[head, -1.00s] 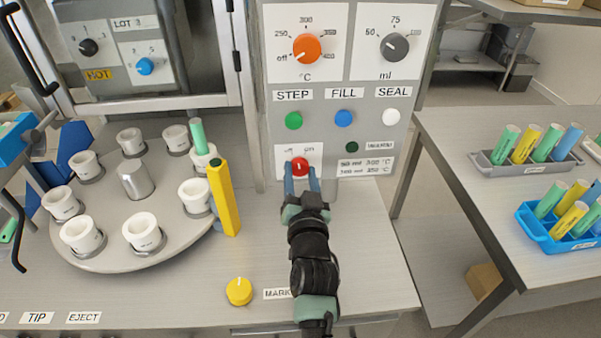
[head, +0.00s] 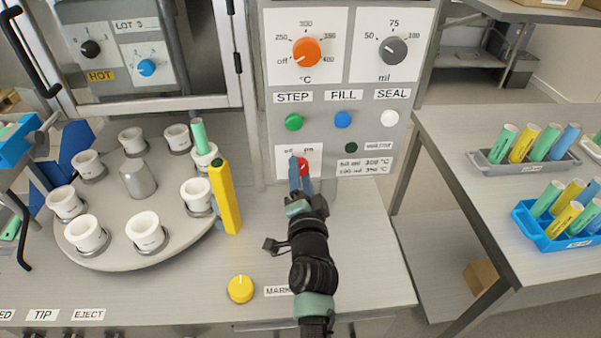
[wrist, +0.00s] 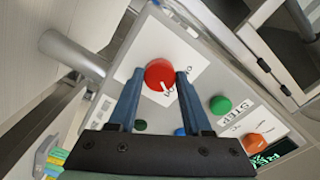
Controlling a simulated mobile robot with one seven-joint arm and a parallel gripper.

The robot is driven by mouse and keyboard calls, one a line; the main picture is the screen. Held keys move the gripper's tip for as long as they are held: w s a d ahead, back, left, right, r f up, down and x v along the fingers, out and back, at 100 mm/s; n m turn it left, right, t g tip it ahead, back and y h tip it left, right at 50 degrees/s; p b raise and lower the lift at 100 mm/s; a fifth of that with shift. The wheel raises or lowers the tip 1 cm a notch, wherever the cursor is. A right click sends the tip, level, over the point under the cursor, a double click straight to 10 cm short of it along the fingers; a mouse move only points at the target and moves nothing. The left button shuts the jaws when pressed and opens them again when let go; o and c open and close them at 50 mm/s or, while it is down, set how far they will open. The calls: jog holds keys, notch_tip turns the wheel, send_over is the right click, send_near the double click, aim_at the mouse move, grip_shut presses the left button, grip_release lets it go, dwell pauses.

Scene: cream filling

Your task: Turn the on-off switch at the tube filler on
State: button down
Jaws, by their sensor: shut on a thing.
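The on-off switch is a red round knob (head: 304,167) on a white label plate low on the grey tube filler panel (head: 330,135). My gripper (head: 301,172) is at the knob, its blue fingers closed on it from either side. The wrist view shows the red knob (wrist: 160,73) between the tips of my two fingers (wrist: 160,78). The knob's white mark points up and to the right on the panel, toward the "on" lettering. In the head view the fingers cover the left part of the knob.
Green (head: 293,121), blue (head: 343,119) and white (head: 389,122) buttons sit above the switch. An orange temperature dial (head: 307,52) and grey volume dial (head: 394,51) are higher.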

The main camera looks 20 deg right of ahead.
dwell(0.5)
jog(key=shift+c, duration=1.7)
grip_release()
jog(key=p+v, duration=0.5)
jog(key=v, duration=0.8)
jog(key=shift+w+r, duration=0.1)
